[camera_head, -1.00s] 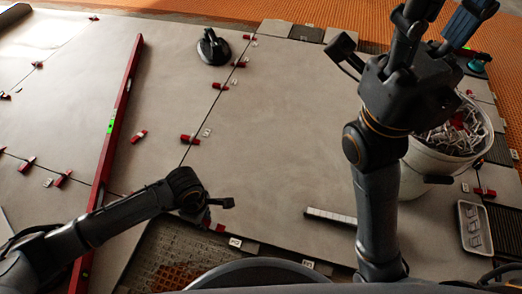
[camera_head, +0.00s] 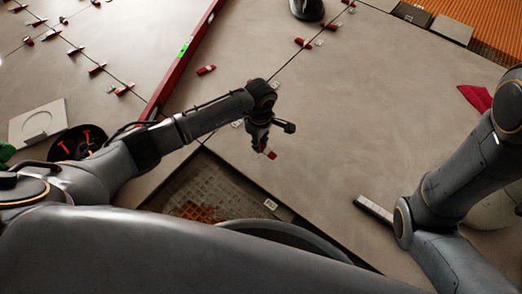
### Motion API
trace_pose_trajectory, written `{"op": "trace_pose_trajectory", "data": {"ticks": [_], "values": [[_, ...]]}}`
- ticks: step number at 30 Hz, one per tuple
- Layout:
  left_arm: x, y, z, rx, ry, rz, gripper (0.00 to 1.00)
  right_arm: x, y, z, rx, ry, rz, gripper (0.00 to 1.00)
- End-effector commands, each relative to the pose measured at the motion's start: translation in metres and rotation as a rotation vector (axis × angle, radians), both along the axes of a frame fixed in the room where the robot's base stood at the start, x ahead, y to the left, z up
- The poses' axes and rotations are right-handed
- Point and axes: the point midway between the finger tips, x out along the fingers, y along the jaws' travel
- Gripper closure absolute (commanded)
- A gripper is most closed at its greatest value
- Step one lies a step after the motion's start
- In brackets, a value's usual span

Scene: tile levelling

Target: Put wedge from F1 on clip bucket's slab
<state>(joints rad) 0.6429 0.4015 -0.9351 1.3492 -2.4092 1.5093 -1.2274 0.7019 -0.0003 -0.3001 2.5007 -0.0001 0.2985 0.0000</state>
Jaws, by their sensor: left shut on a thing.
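My left gripper (camera_head: 261,143) is shut on a small red wedge (camera_head: 270,154), which sticks out past the fingertips. It is over the big grey slab (camera_head: 350,125), near the joint and the corner of the dark open bed. I cannot tell the exact height of the wedge. The white clip bucket (camera_head: 495,211) shows only in part at the right, behind my right arm, and stands on the same big slab. Its top and contents are hidden. My right gripper is out of the picture.
A long red level (camera_head: 185,62) lies across the left slabs. A dark suction cup (camera_head: 306,8) is at the top. A pale grooved bar (camera_head: 374,208) lies near the slab's front edge. A red cloth-like thing (camera_head: 474,97) lies at right. The slab's middle is clear.

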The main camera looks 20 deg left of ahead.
Motion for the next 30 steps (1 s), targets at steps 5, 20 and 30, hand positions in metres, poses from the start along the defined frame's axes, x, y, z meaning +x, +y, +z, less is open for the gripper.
{"op": "trace_pose_trajectory", "data": {"ticks": [5, 20, 30], "values": [[0.008, 0.000, -0.014, -0.001, 0.000, 0.002, 1.00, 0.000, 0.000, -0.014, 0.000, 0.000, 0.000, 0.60], [0.009, 0.000, -0.041, 0.000, 0.000, 0.000, 1.00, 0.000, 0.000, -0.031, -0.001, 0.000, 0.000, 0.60], [0.008, 0.000, -0.042, 0.000, 0.000, 0.000, 0.58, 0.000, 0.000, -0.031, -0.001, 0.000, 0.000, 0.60]]}}
